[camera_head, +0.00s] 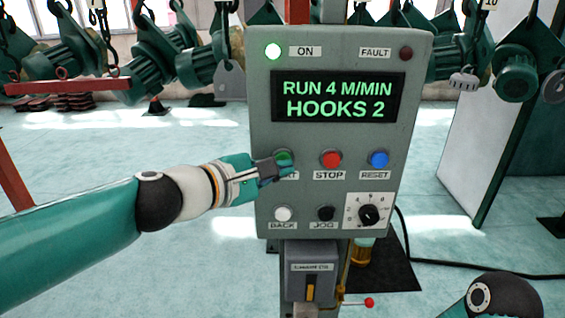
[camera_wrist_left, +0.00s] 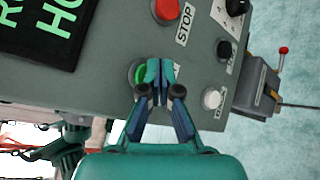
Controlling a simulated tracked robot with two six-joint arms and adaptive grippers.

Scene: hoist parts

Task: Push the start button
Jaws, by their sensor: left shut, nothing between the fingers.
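The grey control panel (camera_head: 330,220) stands upright in front of me. The green start button (camera_head: 283,157) is at the left of its upper button row, partly covered by my left gripper. My left gripper (camera_head: 288,170) is shut and empty, its fingertips at the lower part of the button. In the left wrist view the shut fingertips (camera_wrist_left: 153,72) overlap the green button (camera_wrist_left: 137,73). I cannot tell whether they touch it. The label under the button is mostly hidden. The display (camera_head: 338,97) reads RUN 4 M/MIN, HOOKS 2. My right gripper is not in view.
The red stop button (camera_head: 331,159) and blue reset button (camera_head: 378,159) are to the right. A white back button (camera_head: 283,214), black jog button (camera_head: 325,213) and dial (camera_head: 369,215) sit below. Green hoist parts hang behind the panel.

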